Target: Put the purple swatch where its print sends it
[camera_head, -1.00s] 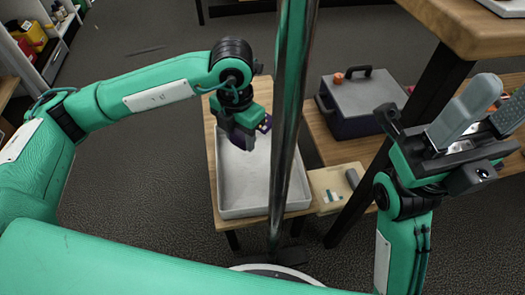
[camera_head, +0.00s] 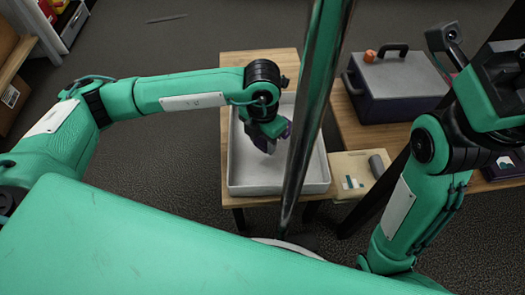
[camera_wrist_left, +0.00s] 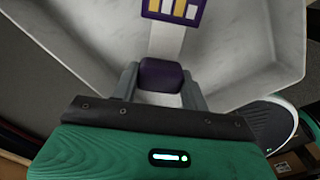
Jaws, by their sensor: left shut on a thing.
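The purple swatch (camera_wrist_left: 161,75) has a purple block end, a pale strip and a purple plate printed with yellow and white bars at the top of the left wrist view. My left gripper (camera_wrist_left: 162,92) is shut on the block end. In the head view my left gripper (camera_head: 264,140) hangs over the white tray (camera_head: 236,186), with a bit of the swatch (camera_head: 286,129) showing beside it. I cannot tell whether the swatch touches the tray. My right gripper (camera_head: 490,80) is partly cut off at the right edge, and its fingertips do not show clearly.
A grey lidded box (camera_head: 396,78) with a dark handle stands on the wooden table at right. A beige board (camera_head: 345,162) with a small white-and-teal print and a grey cylinder (camera_head: 377,166) lies beside the tray. A dark printed piece (camera_head: 505,163) lies far right. My metal column crosses the view.

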